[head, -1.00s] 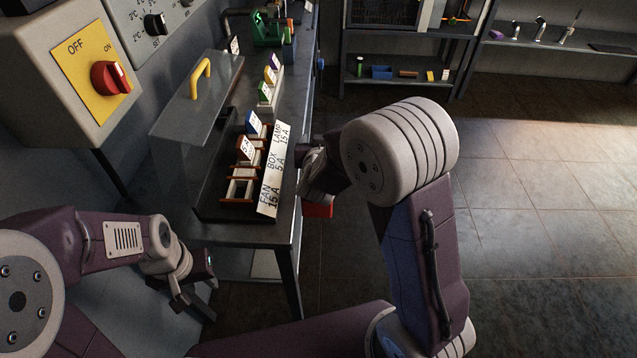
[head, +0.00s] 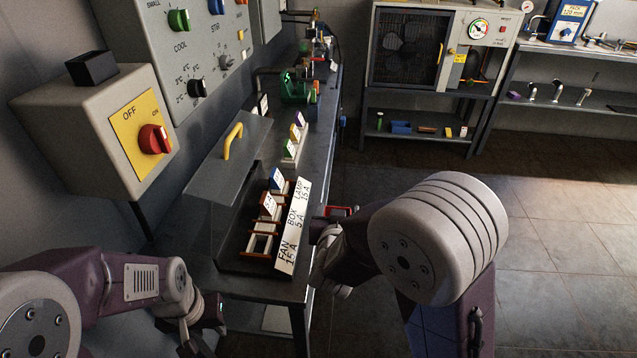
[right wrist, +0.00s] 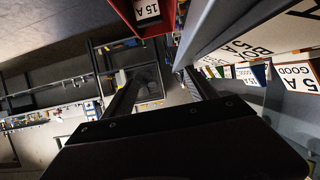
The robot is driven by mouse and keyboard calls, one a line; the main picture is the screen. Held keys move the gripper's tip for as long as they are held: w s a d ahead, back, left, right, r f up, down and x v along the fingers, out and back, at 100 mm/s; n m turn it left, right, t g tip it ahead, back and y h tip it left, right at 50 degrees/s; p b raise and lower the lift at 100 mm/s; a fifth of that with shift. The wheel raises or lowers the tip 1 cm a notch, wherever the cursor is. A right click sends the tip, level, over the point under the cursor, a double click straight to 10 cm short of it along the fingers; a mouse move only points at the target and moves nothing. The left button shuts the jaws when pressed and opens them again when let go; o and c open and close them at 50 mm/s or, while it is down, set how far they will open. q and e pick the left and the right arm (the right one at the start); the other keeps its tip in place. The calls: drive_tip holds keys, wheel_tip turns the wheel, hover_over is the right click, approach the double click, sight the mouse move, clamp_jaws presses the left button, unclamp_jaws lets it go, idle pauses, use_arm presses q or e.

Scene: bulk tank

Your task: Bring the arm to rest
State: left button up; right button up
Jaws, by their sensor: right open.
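My right arm reaches in from the right in the head view, its wrist and gripper (head: 322,240) beside the bench's right edge. In the right wrist view the right gripper's two dark fingers (right wrist: 160,80) are apart with nothing between them. A red holder (head: 341,211) sits by the bench edge just beyond this gripper. In the right wrist view a red piece with a "15 A" label (right wrist: 146,14) shows at the top, outside the fingers. My left gripper (head: 203,325) hangs low at the left, in front of the bench; its fingers are too dark to read.
The bench (head: 236,283) carries a fuse block (head: 262,235) with FAN, BOX and LAMP labels and a raised clear cover (head: 225,155). A switch box (head: 100,120) with a red knob is on the left. A shelf with a fan unit (head: 408,45) stands behind. Floor at right is clear.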

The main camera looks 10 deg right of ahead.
drive_tip(key=shift+d, duration=0.1)
drive_tip(key=d+r+m, duration=0.1)
drive_tip(key=d+r, duration=0.1)
drive_tip(key=d, duration=0.6)
drive_tip(key=s+a+f+n+g+y, duration=0.2)
drive_tip(key=s+f+g, duration=0.35)
drive_tip(key=s, duration=0.35)
drive_tip(key=s+a+f+n+g+y, duration=0.2)
drive_tip(key=s+f+g, duration=0.3)
drive_tip(key=s+f, duration=0.25)
wheel_tip(320, 180, up, 27)
drive_tip(key=s+g+p, duration=0.1)
drive_tip(key=s+p, duration=0.1)
drive_tip(key=p, duration=2.4)
drive_tip(key=shift+s+p, duration=0.3)
drive_tip(key=shift+s, duration=0.1)
drive_tip(key=shift+a, duration=0.1)
